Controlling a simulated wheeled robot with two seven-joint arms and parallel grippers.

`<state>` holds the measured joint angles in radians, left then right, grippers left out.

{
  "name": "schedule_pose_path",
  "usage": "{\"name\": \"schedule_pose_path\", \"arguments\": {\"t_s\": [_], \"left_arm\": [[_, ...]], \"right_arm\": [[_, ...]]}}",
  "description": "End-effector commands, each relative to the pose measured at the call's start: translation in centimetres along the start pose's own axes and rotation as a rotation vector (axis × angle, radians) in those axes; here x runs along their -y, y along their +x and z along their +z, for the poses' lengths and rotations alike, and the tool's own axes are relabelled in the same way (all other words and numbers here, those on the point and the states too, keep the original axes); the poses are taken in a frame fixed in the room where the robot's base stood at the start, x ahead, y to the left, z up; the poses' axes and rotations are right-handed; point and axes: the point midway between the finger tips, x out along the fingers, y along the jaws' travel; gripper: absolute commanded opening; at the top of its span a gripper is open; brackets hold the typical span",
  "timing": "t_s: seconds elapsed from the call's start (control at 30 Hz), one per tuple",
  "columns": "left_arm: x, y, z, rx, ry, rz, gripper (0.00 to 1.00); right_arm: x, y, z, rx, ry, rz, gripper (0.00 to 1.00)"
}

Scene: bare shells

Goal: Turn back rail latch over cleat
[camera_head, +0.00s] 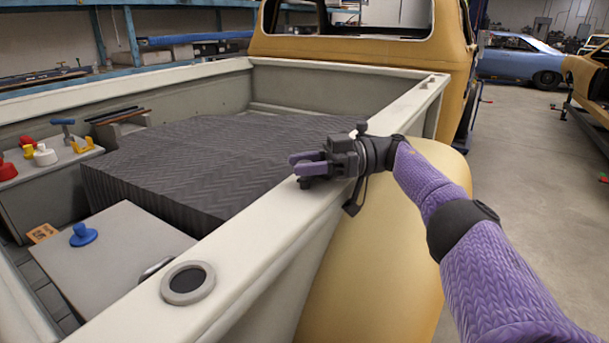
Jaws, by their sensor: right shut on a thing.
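My right gripper (298,164) is at the right side rail (262,225) of the truck bed, with its purple fingers pointing left over the rail's inner edge. It is shut on a small dark part at the rail, which looks like the rail latch (305,183). The fingers and wrist hide most of this part, so I cannot tell which way it is turned. I cannot make out the cleat. My left gripper is not in view.
A dark ridged block (200,165) fills much of the bed. A grey lid (115,255) with a blue knob (83,235) lies nearer. A round dark-centred fitting (188,283) is on the near rail. Colored handles stand at left. The floor at right is open.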

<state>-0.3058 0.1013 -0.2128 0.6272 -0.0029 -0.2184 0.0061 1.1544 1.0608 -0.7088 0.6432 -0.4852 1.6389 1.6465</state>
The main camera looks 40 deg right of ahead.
Motion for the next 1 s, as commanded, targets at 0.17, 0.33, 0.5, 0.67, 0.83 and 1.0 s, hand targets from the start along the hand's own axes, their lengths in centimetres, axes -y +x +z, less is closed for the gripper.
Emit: {"name": "schedule_pose_path", "arguments": {"t_s": [0.17, 0.33, 0.5, 0.67, 0.83, 1.0], "left_arm": [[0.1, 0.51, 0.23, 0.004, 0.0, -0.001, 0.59], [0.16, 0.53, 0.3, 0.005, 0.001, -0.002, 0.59], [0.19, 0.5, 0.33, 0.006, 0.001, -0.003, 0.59], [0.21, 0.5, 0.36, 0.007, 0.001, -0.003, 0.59], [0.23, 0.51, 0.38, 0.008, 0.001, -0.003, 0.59], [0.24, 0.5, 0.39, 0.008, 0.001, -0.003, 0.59]], "right_arm": [[-0.01, 0.04, 0.0, -0.003, -0.002, -0.027, 0.0], [0.01, 0.05, -0.1, -0.002, -0.003, -0.034, 0.0], [0.02, 0.04, -0.15, -0.003, -0.003, -0.033, 0.0], [0.01, 0.04, -0.17, -0.004, -0.004, -0.033, 0.55], [0.01, 0.03, -0.13, -0.003, -0.004, -0.033, 0.74], [0.01, 0.02, -0.11, -0.003, -0.003, -0.032, 0.74]]}}
